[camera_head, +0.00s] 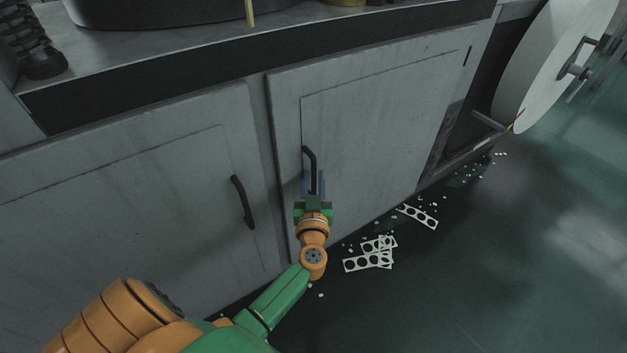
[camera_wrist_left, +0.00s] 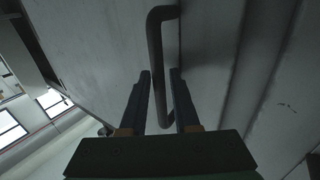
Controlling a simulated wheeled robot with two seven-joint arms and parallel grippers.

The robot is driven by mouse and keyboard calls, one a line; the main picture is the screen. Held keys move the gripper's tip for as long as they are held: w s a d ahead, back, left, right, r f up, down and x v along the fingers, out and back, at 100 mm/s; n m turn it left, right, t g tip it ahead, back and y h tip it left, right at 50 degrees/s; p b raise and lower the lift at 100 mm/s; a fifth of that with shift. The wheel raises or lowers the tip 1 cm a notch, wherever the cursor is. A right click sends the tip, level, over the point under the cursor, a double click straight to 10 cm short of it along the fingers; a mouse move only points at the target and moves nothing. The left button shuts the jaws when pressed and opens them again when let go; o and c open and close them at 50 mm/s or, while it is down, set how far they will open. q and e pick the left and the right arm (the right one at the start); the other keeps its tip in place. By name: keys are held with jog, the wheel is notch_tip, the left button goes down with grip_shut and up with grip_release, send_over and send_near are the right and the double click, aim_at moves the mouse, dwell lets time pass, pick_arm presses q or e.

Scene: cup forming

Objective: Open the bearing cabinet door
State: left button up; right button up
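The right-hand grey cabinet door (camera_head: 390,115) is closed in the head view, with a black bar handle (camera_head: 307,157) upright near its left edge. My left gripper (camera_head: 314,176) is at the lower part of this handle, with its blue fingers on either side. In the left wrist view the handle (camera_wrist_left: 155,45) runs between the two dark fingers of the left gripper (camera_wrist_left: 161,73). Gaps show beside the bar, so the fingers look open around it. My right gripper is not in view.
A second closed door (camera_head: 120,220) with its own black handle (camera_head: 242,201) is to the left. Perforated metal strips (camera_head: 370,254) and small scraps lie on the dark floor (camera_head: 480,270). A large white reel (camera_head: 550,65) stands at the right. The floor before the right door is otherwise clear.

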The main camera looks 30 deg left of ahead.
pick_arm(q)
grip_shut()
dwell(1.3)
